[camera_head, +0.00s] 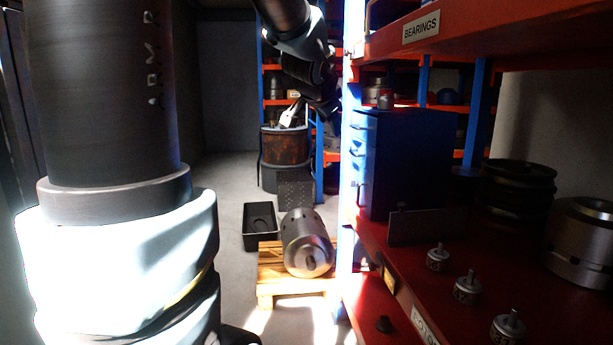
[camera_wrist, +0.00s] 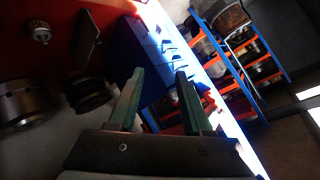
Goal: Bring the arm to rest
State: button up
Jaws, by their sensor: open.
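My gripper (camera_wrist: 160,80) is open in the wrist view, with two greenish fingers apart and nothing between them. In the head view my gripper (camera_head: 291,114) shows small at the end of my arm, which hangs down from the top centre beside the blue shelf post. The rusty drum (camera_head: 286,146) shows behind it. The arm is raised and bent, and its gripper is apart from the shelf parts as far as I can tell.
A red shelf (camera_head: 440,284) at right carries several small rotors (camera_head: 466,287), a blue cabinet (camera_head: 402,160) and dark stacked rings (camera_head: 515,192). A wooden pallet (camera_head: 290,287) with a metal cylinder (camera_head: 306,243) and a black bin (camera_head: 260,226) stand on the floor. Floor at centre-left is clear.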

jog(key=s+a+f+n+g+y, duration=0.1)
jog(key=s+a+f+n+g, duration=0.3)
jog(key=s+f, duration=0.6)
jog(key=s+a+f+n+g+y, duration=0.1)
jog(key=s+a+f+n+g, duration=0.4)
jog(key=f, duration=1.1)
jog(key=s+a+n, duration=0.1)
jog(key=s+a, duration=0.2)
jog(key=s, duration=0.3)
jog(key=shift+g+y, duration=0.3)
jog(key=shift+y, duration=0.1)
